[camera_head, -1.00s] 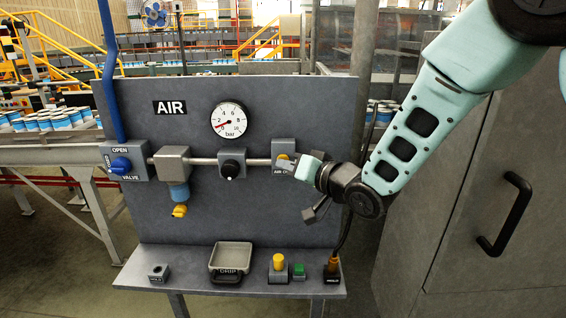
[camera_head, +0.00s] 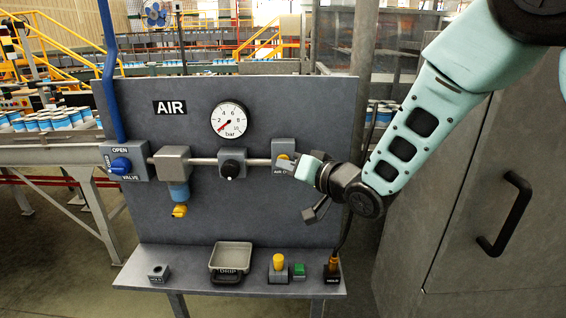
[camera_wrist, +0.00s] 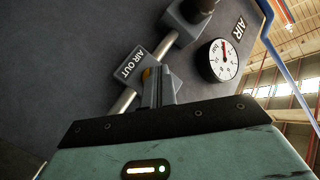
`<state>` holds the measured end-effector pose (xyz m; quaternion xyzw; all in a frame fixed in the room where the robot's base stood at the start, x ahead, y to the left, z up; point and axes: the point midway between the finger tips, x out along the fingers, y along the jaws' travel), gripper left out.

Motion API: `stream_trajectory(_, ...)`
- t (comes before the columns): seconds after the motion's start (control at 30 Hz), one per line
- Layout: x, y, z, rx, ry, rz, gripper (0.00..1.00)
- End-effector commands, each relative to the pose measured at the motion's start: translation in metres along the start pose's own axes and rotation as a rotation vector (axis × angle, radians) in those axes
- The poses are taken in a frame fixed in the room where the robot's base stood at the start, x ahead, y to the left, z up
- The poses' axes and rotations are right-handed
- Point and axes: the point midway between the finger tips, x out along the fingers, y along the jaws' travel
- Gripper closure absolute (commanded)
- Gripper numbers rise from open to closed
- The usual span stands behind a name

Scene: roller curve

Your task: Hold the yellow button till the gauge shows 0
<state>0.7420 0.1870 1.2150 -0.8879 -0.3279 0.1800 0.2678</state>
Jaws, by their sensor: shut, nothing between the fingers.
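The yellow button (camera_head: 283,157) sits on the grey AIR OUT block at the right end of the pipe. My gripper (camera_head: 293,167) is shut, with its fingertips at the button and nothing held. In the wrist view the closed fingertips (camera_wrist: 157,76) cover most of the button, and a sliver of yellow (camera_wrist: 146,73) shows beside them. How far the button is pressed is hidden. The round white gauge (camera_head: 229,120) has a red needle pointing to the lower left, below the 2 and near the low end. The gauge also shows in the wrist view (camera_wrist: 219,61).
Left along the pipe are a black knob (camera_head: 230,170), a filter with a blue bowl (camera_head: 179,194) and a blue valve handle (camera_head: 121,165). The shelf below holds a grey tray (camera_head: 231,256), another yellow button (camera_head: 278,260) and a green button (camera_head: 298,270). A grey cabinet stands right.

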Motion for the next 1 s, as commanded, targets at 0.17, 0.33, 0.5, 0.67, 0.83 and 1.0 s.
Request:
stream_trajectory(0.17,0.000,0.001,-0.001,0.000,0.002,0.001,1.00)
stream_trajectory(0.33,0.000,0.001,-0.001,0.000,0.002,0.001,1.00)
stream_trajectory(0.5,-0.001,0.000,0.001,0.000,0.002,0.001,1.00)
stream_trajectory(0.67,-0.006,-0.004,0.005,0.000,0.001,0.000,1.00)
stream_trajectory(0.83,-0.012,-0.008,0.008,-0.001,0.001,0.000,1.00)
stream_trajectory(1.0,-0.012,-0.009,0.008,0.000,0.001,0.000,1.00)
